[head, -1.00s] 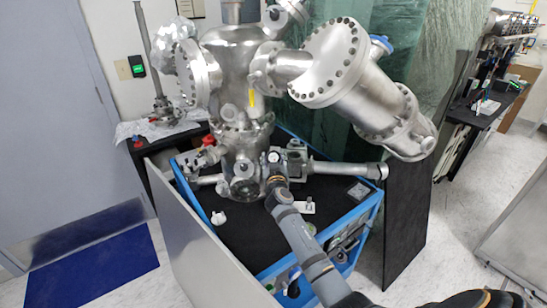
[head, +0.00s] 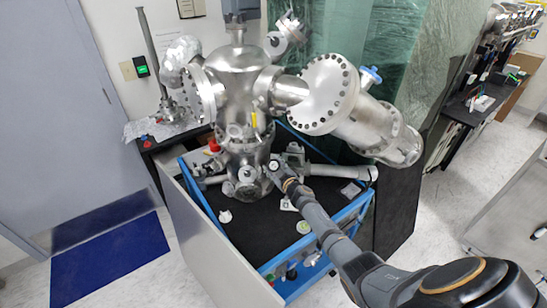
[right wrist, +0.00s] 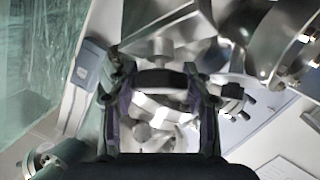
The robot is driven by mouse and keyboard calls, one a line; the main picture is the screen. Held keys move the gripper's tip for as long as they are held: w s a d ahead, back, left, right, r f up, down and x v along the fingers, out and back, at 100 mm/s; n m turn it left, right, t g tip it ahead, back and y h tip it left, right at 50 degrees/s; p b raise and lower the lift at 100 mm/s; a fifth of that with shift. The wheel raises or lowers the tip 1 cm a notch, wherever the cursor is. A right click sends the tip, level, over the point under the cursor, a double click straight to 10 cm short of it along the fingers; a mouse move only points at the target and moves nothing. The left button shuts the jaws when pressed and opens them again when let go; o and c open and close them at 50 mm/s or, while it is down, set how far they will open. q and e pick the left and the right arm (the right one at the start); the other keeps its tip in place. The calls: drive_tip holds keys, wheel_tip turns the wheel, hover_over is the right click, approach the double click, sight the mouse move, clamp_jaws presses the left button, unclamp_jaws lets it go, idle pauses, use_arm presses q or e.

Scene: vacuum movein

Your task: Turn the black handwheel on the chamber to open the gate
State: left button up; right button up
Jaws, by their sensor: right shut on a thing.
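The steel chamber (head: 237,78) stands upright on the black-topped cart in the head view. My right gripper (head: 275,168) is low at the chamber's front right side, where the arm reaches in from the bottom right. In the right wrist view the two fingers of my right gripper (right wrist: 158,90) stand on either side of a black bar-like part, which looks like the handwheel (right wrist: 160,78), and are shut on it. Most of the handwheel is hidden by the gripper in the head view. I cannot tell how far it is turned. My left gripper is not in view.
A large flanged cylinder (head: 365,118) juts out to the chamber's right above my forearm. The cart's blue frame (head: 318,247) runs below the arm. A grey panel (head: 222,245) stands at the cart's left. Open floor lies to the right.

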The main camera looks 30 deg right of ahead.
drive_tip(key=n+p, duration=0.1)
drive_tip(key=p, duration=0.1)
drive_tip(key=n+g+y+p, duration=0.1)
drive_tip(key=p, duration=0.1)
drive_tip(key=shift+r+n+y, duration=0.3)
drive_tip(key=shift+r, duration=0.05)
drive_tip(key=shift+f+n+g+y+p, duration=0.25)
drive_tip(key=shift+n+g+y+p, duration=0.2)
drive_tip(key=shift+n, duration=0.35)
drive_tip(key=shift+f+n+g+y, duration=0.15)
drive_tip(key=shift+n+g+y, duration=0.35)
drive_tip(key=shift+n, duration=0.4)
drive_tip(key=o, duration=1.2)
drive_tip(key=shift+c, duration=0.2)
drive_tip(key=shift+s, duration=0.15)
